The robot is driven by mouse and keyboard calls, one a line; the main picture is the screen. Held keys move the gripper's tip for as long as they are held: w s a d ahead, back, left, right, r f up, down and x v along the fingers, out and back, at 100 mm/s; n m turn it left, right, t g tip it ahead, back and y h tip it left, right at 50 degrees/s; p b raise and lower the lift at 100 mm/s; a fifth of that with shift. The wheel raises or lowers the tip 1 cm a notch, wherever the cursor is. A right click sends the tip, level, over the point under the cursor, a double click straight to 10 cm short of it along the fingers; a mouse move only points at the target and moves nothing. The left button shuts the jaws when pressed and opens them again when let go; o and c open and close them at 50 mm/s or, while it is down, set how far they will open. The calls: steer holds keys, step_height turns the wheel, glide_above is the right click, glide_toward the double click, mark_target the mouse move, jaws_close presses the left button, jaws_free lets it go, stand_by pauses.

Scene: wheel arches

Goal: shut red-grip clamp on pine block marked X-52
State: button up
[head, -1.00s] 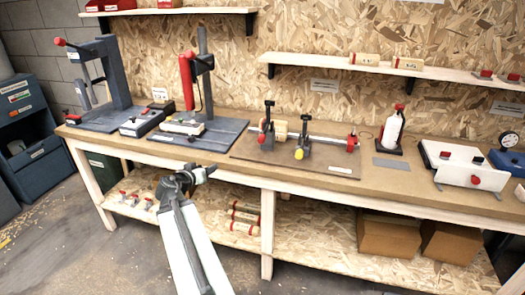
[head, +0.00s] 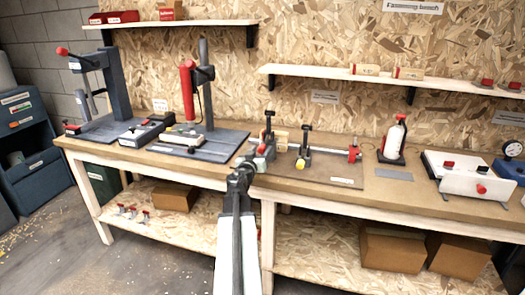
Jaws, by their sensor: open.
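The red-grip clamp (head: 269,133) stands upright on a flat board at the middle of the bench; its red grip (head: 262,149) shows low at the front. A pale pine block (head: 282,140) sits just behind and right of it; any mark on it is too small to read. Whether the clamp is shut on the block I cannot tell. My gripper (head: 246,162) is open and empty, at the board's left front, just left of and below the red grip in the picture. It looks close to the clamp; contact cannot be told.
A yellow-grip clamp (head: 303,150) stands to the right, with a bar ending in a red piece (head: 355,153). A dark press base (head: 205,148) lies left. Two wooden pieces (head: 370,70) rest on the upper shelf. A white fixture (head: 463,175) stands at the right.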

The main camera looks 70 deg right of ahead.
steer(key=shift+d, duration=0.6)
jaws_close()
steer(key=shift+a, duration=0.1)
stand_by(0.7)
